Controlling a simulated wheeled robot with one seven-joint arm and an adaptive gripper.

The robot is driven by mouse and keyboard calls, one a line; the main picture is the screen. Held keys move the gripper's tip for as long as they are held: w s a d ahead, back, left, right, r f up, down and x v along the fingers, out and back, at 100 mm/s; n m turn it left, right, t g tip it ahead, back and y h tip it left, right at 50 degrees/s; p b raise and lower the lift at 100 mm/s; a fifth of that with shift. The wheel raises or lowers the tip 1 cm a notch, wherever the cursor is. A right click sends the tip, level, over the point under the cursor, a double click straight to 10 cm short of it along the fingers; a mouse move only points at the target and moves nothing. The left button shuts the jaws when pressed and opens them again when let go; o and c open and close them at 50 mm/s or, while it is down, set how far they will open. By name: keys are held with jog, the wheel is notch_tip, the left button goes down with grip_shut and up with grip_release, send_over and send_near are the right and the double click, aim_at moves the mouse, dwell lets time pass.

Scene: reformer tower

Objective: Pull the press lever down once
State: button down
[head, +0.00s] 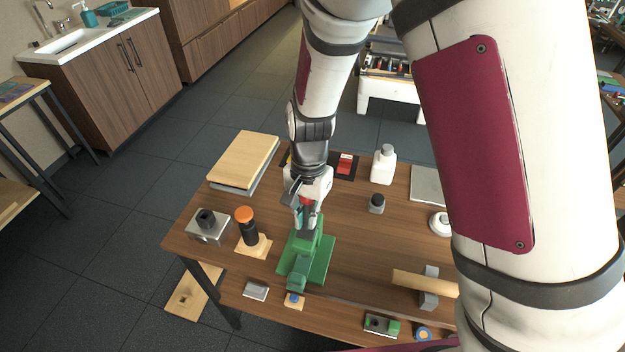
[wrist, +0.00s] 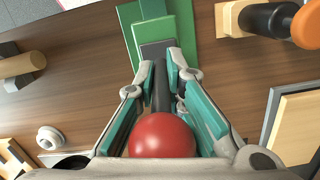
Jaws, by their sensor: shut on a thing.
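The green press (head: 300,262) stands on the wooden table, with its green base also in the wrist view (wrist: 187,38). Its lever has a dark rod (wrist: 160,85) ending in a red ball knob (wrist: 162,136). The knob also shows as a small red patch in the head view (head: 306,201). My gripper (head: 306,212) is over the press with its teal-padded fingers on both sides of the lever; in the wrist view (wrist: 161,85) they are closed in on the rod just beyond the knob. The exact contact is partly hidden by the knob.
An orange-topped black handle (head: 247,228) and a grey metal block (head: 208,226) stand left of the press. Stacked boards (head: 244,159) lie behind them. A white bottle (head: 383,165) and a small dark-capped jar (head: 377,203) stand right. A wooden bar (head: 424,283) is at front right.

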jog(key=shift+w+a+f+g+b, duration=0.15)
jog(key=shift+w+g+b, duration=0.1)
jog(key=shift+g+b, duration=0.25)
jog(key=shift+w+g+y+b, duration=0.1)
jog(key=shift+g+y+b, duration=0.25)
jog(key=shift+b, duration=0.2)
jog(key=shift+w+g+b, duration=0.1)
jog(key=shift+g+b, duration=0.3)
jog(key=shift+g, duration=0.05)
jog(key=c, duration=1.4)
grip_release()
jog(key=shift+o, duration=0.2)
jog(key=shift+d, duration=0.2)
jog(key=p+v, duration=0.1)
jog(key=v, duration=0.5)
jog(key=shift+d, duration=0.15)
